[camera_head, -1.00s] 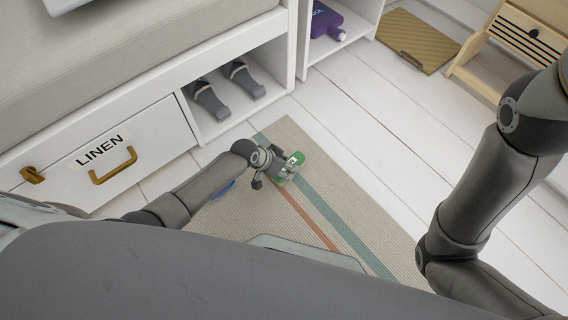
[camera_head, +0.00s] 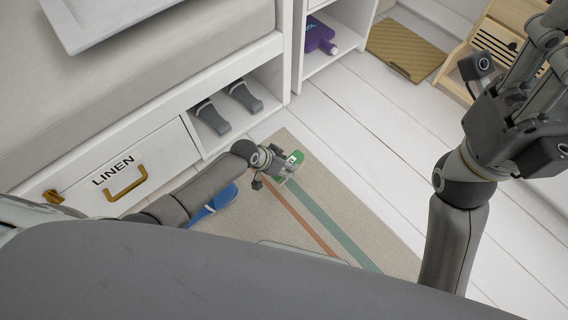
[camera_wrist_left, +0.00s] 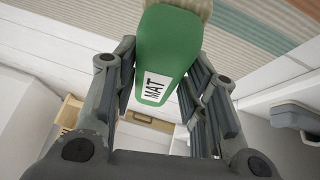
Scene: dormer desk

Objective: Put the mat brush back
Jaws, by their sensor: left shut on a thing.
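The green mat brush (camera_head: 294,160), labelled MAT, shows just beyond my left gripper (camera_head: 277,165) in the head view, above the striped mat. In the left wrist view the green brush handle (camera_wrist_left: 168,50) sits between the two fingers of my left gripper (camera_wrist_left: 168,80), which is shut on it. Its pale bristle end shows at the top edge of that view. My right gripper (camera_head: 515,95) is raised at the right of the head view; its fingers point up and partly leave the frame, so its opening is unclear.
The striped mat (camera_head: 335,190) lies on white floorboards. A blue object (camera_head: 215,203) lies by my left arm. A white bench has a LINEN drawer (camera_head: 118,180) and a cubby with grey slippers (camera_head: 243,97).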

